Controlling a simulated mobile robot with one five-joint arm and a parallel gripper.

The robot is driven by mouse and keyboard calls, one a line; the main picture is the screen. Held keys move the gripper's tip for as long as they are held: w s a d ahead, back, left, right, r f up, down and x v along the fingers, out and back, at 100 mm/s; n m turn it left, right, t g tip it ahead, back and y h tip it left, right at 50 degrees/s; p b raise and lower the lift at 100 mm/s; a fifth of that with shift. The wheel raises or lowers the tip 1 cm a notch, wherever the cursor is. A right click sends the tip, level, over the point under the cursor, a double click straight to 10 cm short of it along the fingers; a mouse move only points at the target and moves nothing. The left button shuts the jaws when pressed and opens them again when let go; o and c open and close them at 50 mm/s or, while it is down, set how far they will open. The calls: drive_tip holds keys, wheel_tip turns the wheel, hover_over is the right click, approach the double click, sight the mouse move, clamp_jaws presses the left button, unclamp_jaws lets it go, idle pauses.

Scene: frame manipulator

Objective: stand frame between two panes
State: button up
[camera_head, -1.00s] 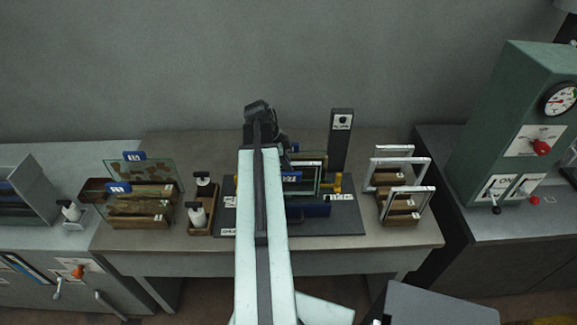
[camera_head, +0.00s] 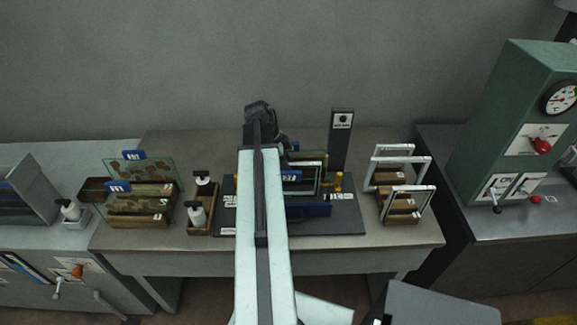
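Several pale rectangular frames stand upright in slotted wooden blocks at the right of the table; one is the front frame (camera_head: 427,203). Two glass panes stand in a wooden rack at the left, the front pane (camera_head: 112,203) and a pane behind it (camera_head: 166,166); both carry blue tags. On the dark base plate (camera_head: 335,228) at the centre, a framed pane (camera_head: 318,177) with a blue tag stands upright. My gripper (camera_head: 262,112) is at the far end of my arm, above the back of the plate. Its fingers are not clear, and my arm hides the plate's left middle.
Pump bottles (camera_head: 197,214) stand in a wooden tray left of the plate. A green machine with a gauge (camera_head: 518,120) is at the right. Bare table shows along the front edge.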

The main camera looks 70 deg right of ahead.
drive_tip(key=p+v, duration=0.6)
drive_tip(key=v, duration=0.1)
drive_tip(key=shift+s+d+r+p, duration=0.1)
drive_tip(key=shift+p, duration=0.3)
drive_tip(key=shift+w+r+p, duration=0.25)
drive_tip(key=shift+r+p, duration=0.1)
drive_tip(key=shift+r, duration=0.05)
drive_tip(key=shift+f, duration=0.1)
